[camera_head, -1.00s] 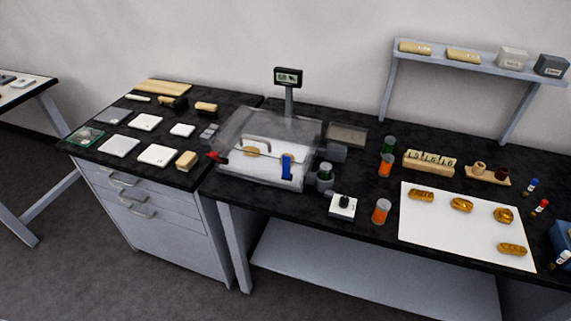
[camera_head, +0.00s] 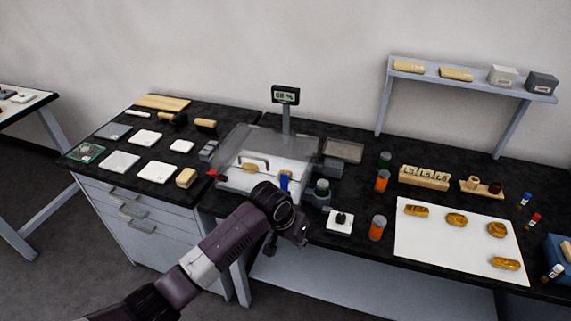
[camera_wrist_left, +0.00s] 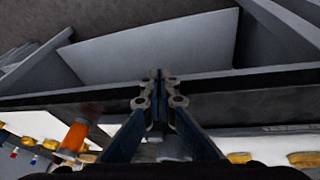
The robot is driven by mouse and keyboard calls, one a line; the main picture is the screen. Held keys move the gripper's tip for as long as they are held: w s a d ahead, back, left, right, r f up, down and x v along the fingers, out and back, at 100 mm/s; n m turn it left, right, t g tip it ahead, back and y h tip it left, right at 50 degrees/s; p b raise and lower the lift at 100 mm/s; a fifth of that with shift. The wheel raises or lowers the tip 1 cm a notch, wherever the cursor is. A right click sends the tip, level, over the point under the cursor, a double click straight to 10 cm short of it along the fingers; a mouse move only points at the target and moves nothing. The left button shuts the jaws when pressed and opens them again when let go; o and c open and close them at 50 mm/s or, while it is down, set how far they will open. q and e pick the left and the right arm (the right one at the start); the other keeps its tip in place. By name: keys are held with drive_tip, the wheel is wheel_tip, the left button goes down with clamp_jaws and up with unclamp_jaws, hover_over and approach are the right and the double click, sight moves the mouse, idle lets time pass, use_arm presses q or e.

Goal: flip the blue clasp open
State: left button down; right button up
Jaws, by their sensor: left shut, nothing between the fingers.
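The blue clasp (camera_head: 284,182) stands upright on the front of a clear box (camera_head: 262,155) on the dark bench. Its lower part is hidden behind my left wrist. My left gripper (camera_head: 301,241) is in front of the bench edge, below and to the right of the clasp, and apart from it. In the left wrist view its two fingers (camera_wrist_left: 160,85) meet at the tips with nothing between them. The clasp cannot be made out in the left wrist view. My right gripper is in neither view.
A red part (camera_head: 214,174) sticks out at the box's left side. A black-knobbed white block (camera_head: 340,221) and an orange jar (camera_head: 377,228) stand right of the gripper. A white sheet (camera_head: 440,247) holds several gilt pieces. A display (camera_head: 285,95) rises behind the box.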

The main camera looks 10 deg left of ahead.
use_arm(q)
drive_tip(key=w+a+r, duration=0.2)
drive_tip(key=w+r, duration=0.2)
drive_tip(key=r, duration=0.4)
drive_tip(key=w+a+r+n+y, duration=0.1)
drive_tip(key=w+a+r, duration=0.2)
drive_tip(key=r, duration=0.6)
drive_tip(key=w+a+r+n+y, duration=0.1)
drive_tip(key=w+a+r, duration=0.1)
drive_tip(key=w+r, duration=0.3)
wheel_tip(320, 180, up, 4)
drive_tip(key=shift+w+a+r, duration=0.15)
drive_tip(key=shift+w+r, duration=0.05)
drive_tip(key=shift+r, duration=0.05)
drive_tip(key=shift+f, duration=0.1)
drive_tip(key=p, duration=0.4)
hover_over(285, 184)
drive_tip(key=w, duration=0.5)
wheel_tip(285, 184, down, 9)
drive_tip(key=shift+w+r, duration=0.1)
drive_tip(key=shift+s+a+p, duration=0.2)
drive_tip(key=shift+s+p, duration=0.8)
drive_tip(key=shift+s, duration=0.6)
drive_tip(key=shift+s+f, duration=0.25)
drive_tip(key=shift+s, duration=0.15)
drive_tip(key=shift+d, duration=0.1)
